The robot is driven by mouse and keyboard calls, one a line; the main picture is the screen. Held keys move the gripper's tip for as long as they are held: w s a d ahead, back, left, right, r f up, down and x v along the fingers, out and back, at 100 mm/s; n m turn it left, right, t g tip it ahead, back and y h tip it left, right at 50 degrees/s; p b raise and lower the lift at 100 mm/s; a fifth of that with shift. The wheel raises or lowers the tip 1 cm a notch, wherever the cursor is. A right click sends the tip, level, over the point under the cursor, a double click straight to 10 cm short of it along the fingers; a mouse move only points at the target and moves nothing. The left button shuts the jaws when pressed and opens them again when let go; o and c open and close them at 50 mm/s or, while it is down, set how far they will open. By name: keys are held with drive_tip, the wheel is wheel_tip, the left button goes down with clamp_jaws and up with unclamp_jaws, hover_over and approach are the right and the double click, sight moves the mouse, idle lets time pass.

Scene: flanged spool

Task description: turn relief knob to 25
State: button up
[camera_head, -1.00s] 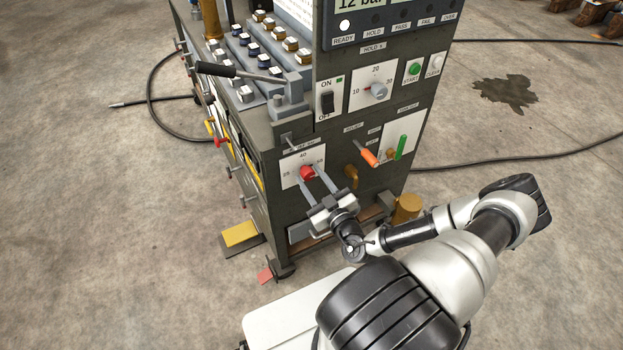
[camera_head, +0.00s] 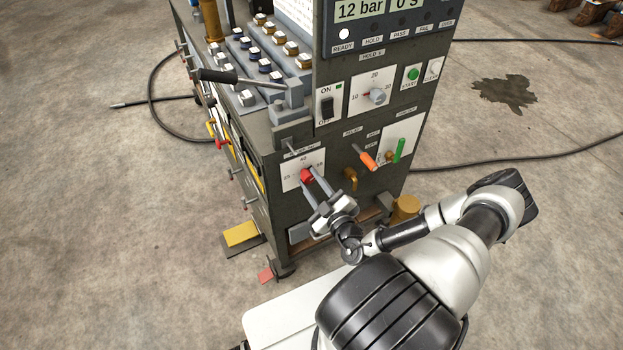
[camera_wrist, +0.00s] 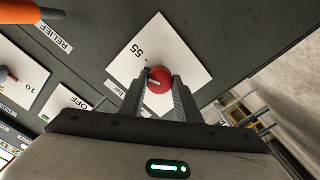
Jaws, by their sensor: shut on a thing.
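The red knob (camera_head: 306,175) sits on a white dial plate (camera_head: 290,183) low on the cabinet front. The plate carries the marks 25, 40 and 55. My gripper (camera_head: 312,179) is shut on the red knob, with one finger on each side of it. In the wrist view the red knob (camera_wrist: 159,82) shows between the two fingertips (camera_wrist: 161,86), with the 55 mark and the word bar to its left. A pale line shows on the knob's face. The fingers hide part of the dial, and I cannot tell the exact value it points to.
An orange handle (camera_head: 368,161), a brass-coloured handle (camera_head: 351,179) and a green lever (camera_head: 400,148) are to the right of the knob. A grey knob (camera_head: 377,96) and a black switch (camera_head: 327,108) are above. A dark-gripped lever (camera_head: 217,74) sticks out at upper left.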

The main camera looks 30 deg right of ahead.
drive_tip(key=n+p, duration=0.2)
drive_tip(key=n, duration=0.5)
drive_tip(key=shift+p, duration=0.3)
drive_tip(key=n+p, duration=0.1)
drive_tip(key=n, duration=0.3)
drive_tip(key=n+p, duration=0.1)
drive_tip(key=n, duration=0.3)
drive_tip(key=shift+n, duration=0.3)
drive_tip(key=n+p, duration=0.1)
drive_tip(key=n, duration=0.2)
drive_tip(key=shift+n, duration=0.3)
drive_tip(key=n+p, duration=0.1)
drive_tip(key=n, duration=0.3)
drive_tip(key=n+p, duration=0.1)
drive_tip(key=n, duration=0.3)
drive_tip(key=shift+n, duration=0.4)
drive_tip(key=shift+n+p, duration=0.55)
drive_tip(key=shift+n, duration=0.95)
